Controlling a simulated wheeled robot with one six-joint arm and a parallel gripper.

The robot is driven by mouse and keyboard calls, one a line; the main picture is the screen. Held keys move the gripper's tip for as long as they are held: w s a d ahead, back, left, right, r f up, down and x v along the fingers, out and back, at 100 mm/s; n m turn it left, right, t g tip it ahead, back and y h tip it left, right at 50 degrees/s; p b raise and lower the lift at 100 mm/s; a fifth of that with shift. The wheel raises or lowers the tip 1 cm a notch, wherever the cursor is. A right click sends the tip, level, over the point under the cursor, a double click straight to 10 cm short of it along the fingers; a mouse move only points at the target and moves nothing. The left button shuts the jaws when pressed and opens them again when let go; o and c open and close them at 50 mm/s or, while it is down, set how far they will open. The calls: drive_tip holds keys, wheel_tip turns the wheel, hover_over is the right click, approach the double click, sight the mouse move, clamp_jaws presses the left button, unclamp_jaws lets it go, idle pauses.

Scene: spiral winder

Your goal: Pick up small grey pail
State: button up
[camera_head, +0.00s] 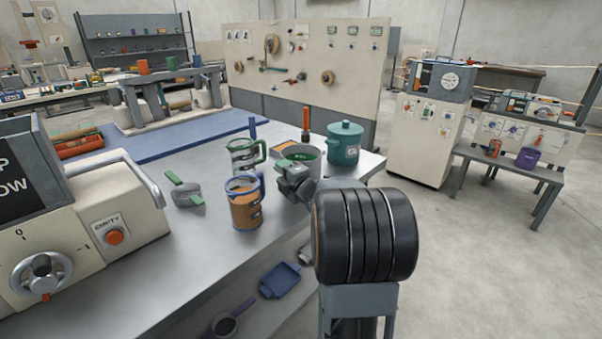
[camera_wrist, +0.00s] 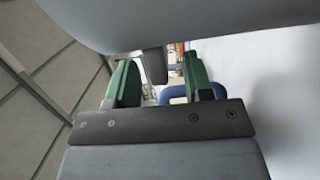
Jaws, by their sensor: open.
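The small grey pail (camera_head: 316,167) stands near the far right end of the grey workbench, its round mouth facing up and something green showing at it. My gripper (camera_head: 292,175) is at the pail's near left side in the head view and hides part of its wall. In the wrist view my gripper (camera_wrist: 160,78) is open, with a green finger on either side. A narrow grey piece shows between the fingers, and a large grey curved surface fills the top. I cannot tell whether the gripper touches the pail.
A teal lidded pot (camera_head: 344,146) stands close right of the pail. A green-handled jug (camera_head: 243,153) and a blue-handled jug with orange contents (camera_head: 245,208) stand left.

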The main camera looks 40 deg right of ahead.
drive_tip(key=shift+w, duration=0.85)
clamp_jaws()
